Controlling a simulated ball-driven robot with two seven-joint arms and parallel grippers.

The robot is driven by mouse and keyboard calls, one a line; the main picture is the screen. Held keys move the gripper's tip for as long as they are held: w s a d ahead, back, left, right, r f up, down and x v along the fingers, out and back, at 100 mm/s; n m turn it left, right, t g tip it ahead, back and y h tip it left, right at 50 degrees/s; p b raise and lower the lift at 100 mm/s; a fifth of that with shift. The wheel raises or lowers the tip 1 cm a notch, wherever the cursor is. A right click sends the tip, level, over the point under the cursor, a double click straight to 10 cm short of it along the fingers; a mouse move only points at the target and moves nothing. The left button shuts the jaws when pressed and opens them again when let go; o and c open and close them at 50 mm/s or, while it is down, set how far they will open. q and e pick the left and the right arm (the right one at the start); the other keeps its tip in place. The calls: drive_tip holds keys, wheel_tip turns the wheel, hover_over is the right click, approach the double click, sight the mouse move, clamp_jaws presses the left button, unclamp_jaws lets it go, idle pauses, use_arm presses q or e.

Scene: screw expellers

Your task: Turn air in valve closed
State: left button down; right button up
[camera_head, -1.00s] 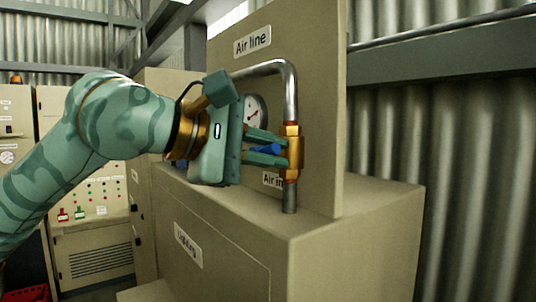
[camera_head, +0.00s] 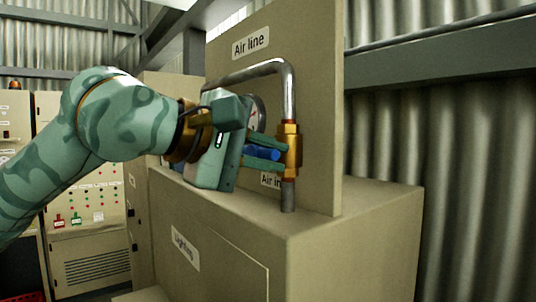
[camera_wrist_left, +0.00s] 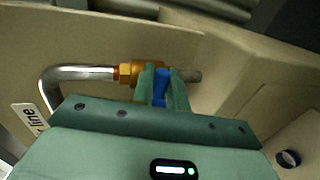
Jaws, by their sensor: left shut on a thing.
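The air in valve is a brass body (camera_head: 291,146) on a vertical steel pipe, with a blue handle (camera_head: 262,153). My left gripper (camera_head: 266,152) is shut on the blue handle, its green fingers on either side of it. In the left wrist view the blue handle (camera_wrist_left: 160,88) sits between the two fingers (camera_wrist_left: 161,90), beside the brass valve body (camera_wrist_left: 128,73). The "Air in" label (camera_head: 270,180) is partly hidden behind the pipe and gripper. My right gripper is not in view.
A beige panel labelled "Air line" (camera_head: 251,43) stands behind the pipe. A pressure gauge (camera_head: 256,114) is partly hidden by my gripper. The beige cabinet (camera_head: 345,232) is below, and a corrugated wall (camera_head: 440,150) is at the right.

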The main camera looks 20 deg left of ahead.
use_arm(q)
drive_tip(key=shift+f, duration=0.1)
drive_tip(key=c, duration=1.5)
unclamp_jaws()
drive_tip(key=b+v, duration=0.3)
drive_tip(key=v, duration=1.3)
drive_tip(key=shift+s+a, duration=0.1)
drive_tip(key=shift+s, duration=0.05)
